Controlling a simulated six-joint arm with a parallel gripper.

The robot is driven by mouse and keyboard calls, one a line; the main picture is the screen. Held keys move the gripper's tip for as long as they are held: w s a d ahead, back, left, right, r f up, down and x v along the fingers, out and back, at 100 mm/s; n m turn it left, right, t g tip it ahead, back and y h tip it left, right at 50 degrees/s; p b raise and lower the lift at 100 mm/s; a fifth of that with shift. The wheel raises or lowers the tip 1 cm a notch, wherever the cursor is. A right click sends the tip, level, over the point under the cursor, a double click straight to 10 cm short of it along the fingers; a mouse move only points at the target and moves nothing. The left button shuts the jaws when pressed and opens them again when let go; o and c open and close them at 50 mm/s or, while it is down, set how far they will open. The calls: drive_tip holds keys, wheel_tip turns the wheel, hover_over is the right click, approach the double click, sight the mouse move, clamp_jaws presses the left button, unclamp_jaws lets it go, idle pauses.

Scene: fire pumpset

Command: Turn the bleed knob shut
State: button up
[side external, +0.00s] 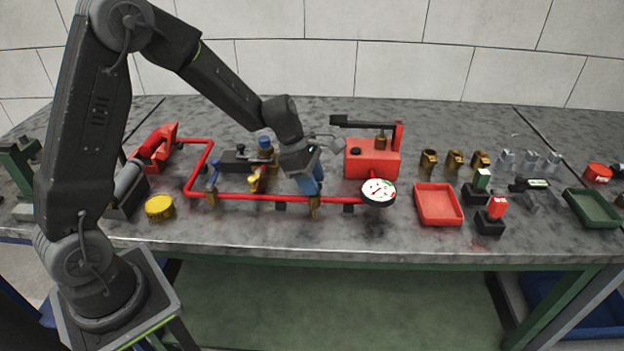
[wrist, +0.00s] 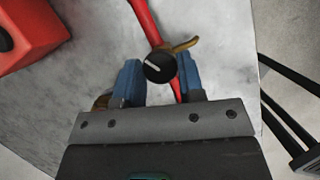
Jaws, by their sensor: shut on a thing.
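The bleed knob (wrist: 160,67) is a round black knob with a white pointer line, which points to the upper left in the wrist view. My gripper (wrist: 160,78) has its two blue fingers on either side of the knob, shut on it. In the side view my gripper (side external: 315,190) points down onto the right part of the red pipe (side external: 255,197). The knob is hidden there behind the fingers. A brass piece (wrist: 183,45) sticks out beside the knob in the wrist view.
A white-faced gauge (side external: 378,192) and a red pump box (side external: 370,160) stand just right of my gripper. Brass valves with a yellow handle (side external: 256,180) stand to the left. A red tray (side external: 438,205) lies farther right. The bench front is mostly clear.

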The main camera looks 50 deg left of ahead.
drive_tip(key=m+g, duration=0.1)
drive_tip(key=m, duration=0.2)
drive_tip(key=m+g, duration=0.1)
drive_tip(key=m, duration=0.1)
drive_tip(key=shift+w+m+h, duration=0.2)
drive_tip(key=shift+m+h, duration=0.2)
drive_tip(key=m+g, duration=0.1)
drive_tip(key=m, duration=0.2)
drive_tip(key=m+g, duration=0.1)
drive_tip(key=m, duration=0.2)
drive_tip(key=shift+w+g+y, duration=0.15)
drive_tip(key=shift+g+y, duration=0.15)
drive_tip(key=m+y, duration=0.1)
drive_tip(key=m, duration=0.2)
drive_tip(key=m+g, duration=0.1)
drive_tip(key=m, duration=0.2)
drive_tip(key=shift+w+d+m+g+y, duration=0.1)
drive_tip(key=shift+d+m+g+y, duration=0.05)
drive_tip(key=shift+m+g+y, duration=0.2)
drive_tip(key=m+y, duration=0.1)
drive_tip(key=m, duration=0.1)
drive_tip(key=m+y, duration=0.1)
drive_tip(key=m, duration=0.2)
drive_tip(key=shift+d+g, duration=0.1)
drive_tip(key=shift+g, duration=0.15)
drive_tip(key=shift+m, duration=0.35)
drive_tip(key=o, duration=0.9)
